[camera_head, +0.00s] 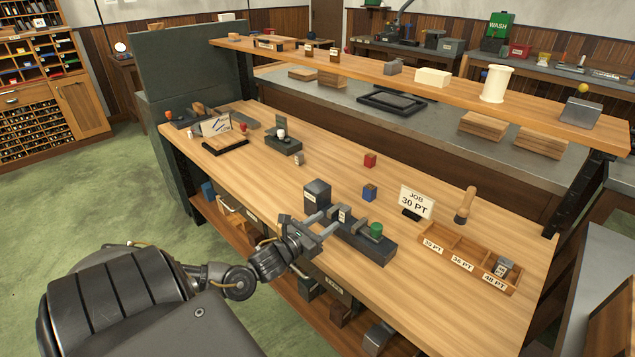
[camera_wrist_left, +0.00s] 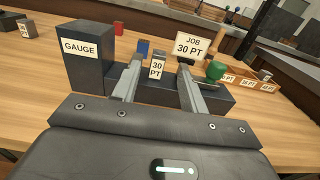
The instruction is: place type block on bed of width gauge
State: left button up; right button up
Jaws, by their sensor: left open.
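The width gauge is a dark block marked GAUGE (camera_wrist_left: 85,55) at the left end of a long dark bed (camera_head: 372,246), with a green knob (camera_head: 376,230) toward the right end. A small grey type block labelled 30 PT (camera_wrist_left: 157,66) appears to stand upright on the bed, between the gauge's tall end and the knob. My left gripper (camera_head: 332,221) is open, with one finger on each side of the type block. In the left wrist view gaps show between the block and both fingers. The block's base is partly hidden. My right gripper is not in view.
A JOB 30 PT sign (camera_head: 416,203) stands behind the gauge. A wooden tray (camera_head: 468,252) with labelled compartments lies to the right, holding a grey block (camera_head: 503,267). Red (camera_head: 370,160) and blue (camera_head: 369,193) blocks stand behind. A raised shelf (camera_head: 445,92) runs along the back.

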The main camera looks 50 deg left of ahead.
pick_arm(q)
jog(key=shift+s, duration=1.25)
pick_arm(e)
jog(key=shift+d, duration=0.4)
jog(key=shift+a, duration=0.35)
